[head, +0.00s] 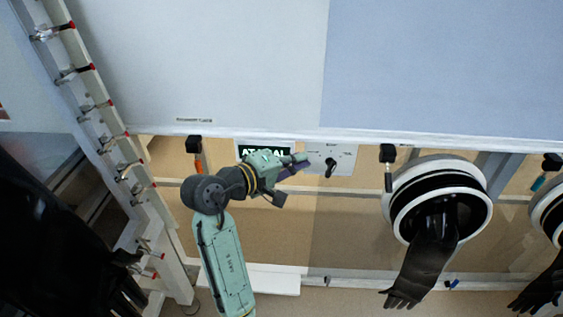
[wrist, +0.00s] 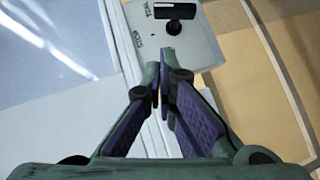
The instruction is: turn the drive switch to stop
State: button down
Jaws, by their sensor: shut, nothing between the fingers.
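The drive switch (head: 330,167) is a black rotary knob on a small pale panel (head: 345,152) below the front edge of the glovebox. In the wrist view the black switch (wrist: 174,12) sits near the top, with its handle lying about level across the picture, on the panel (wrist: 205,45). My gripper (head: 303,162) is shut and empty, just left of the panel in the head view. In the wrist view my gripper's fingertips (wrist: 167,55) point at the panel, a little short of the knob. The panel's small lettering is too small to read surely.
A round glove port (head: 440,200) with a hanging black glove (head: 425,262) is to the right. A black-headed hanging tool (head: 388,165) is between panel and port. A white rack (head: 110,140) stands at left.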

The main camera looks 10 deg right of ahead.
aim_at(331, 169)
jog(key=shift+s+d+f+p, duration=0.1)
jog(key=shift+d+f, duration=0.15)
jog(key=shift+d, duration=0.5)
jog(key=shift+s+d+f+p, duration=0.15)
jog(key=shift+d+f, duration=0.1)
jog(key=shift+d, duration=0.5)
jog(key=shift+d+f+p, duration=0.1)
jog(key=shift+d+f, duration=0.15)
jog(key=shift+d, duration=0.5)
jog(key=shift+s+d+r+p, duration=0.15)
jog(key=shift+d+p, duration=0.2)
jog(key=shift+p, duration=0.3)
jog(key=shift+s+d+r+p, duration=0.1)
jog(key=shift+d+p, duration=0.25)
jog(key=shift+p, duration=0.25)
